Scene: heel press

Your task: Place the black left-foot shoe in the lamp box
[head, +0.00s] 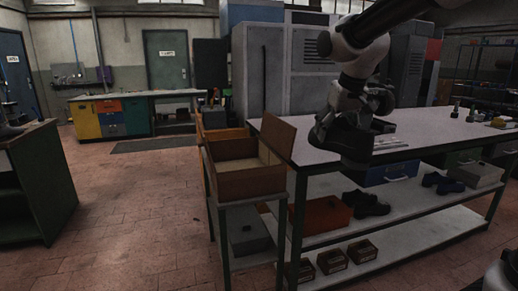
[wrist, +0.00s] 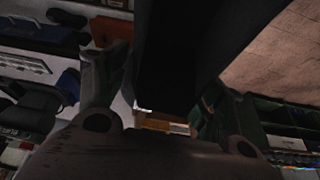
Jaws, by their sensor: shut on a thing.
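My gripper (head: 352,112) is shut on a black shoe (head: 342,138), held in the air above the long table. In the wrist view the dark shoe (wrist: 185,50) fills the space between the two fingers; whether it is a left-foot shoe I cannot tell. An open cardboard box (head: 250,187), which may be the lamp box, stands on a narrow stand at the table's left end. Its flaps are raised. The held shoe is to the right of the box and apart from it. No label is readable on the box.
The table (head: 420,130) has small items at its right end. On its shelf are dark shoes (head: 365,203), an orange box (head: 322,215), a blue box (head: 388,173) and blue shoes (head: 442,183). Several small brown boxes lie lower. The floor (head: 130,215) to the left is clear.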

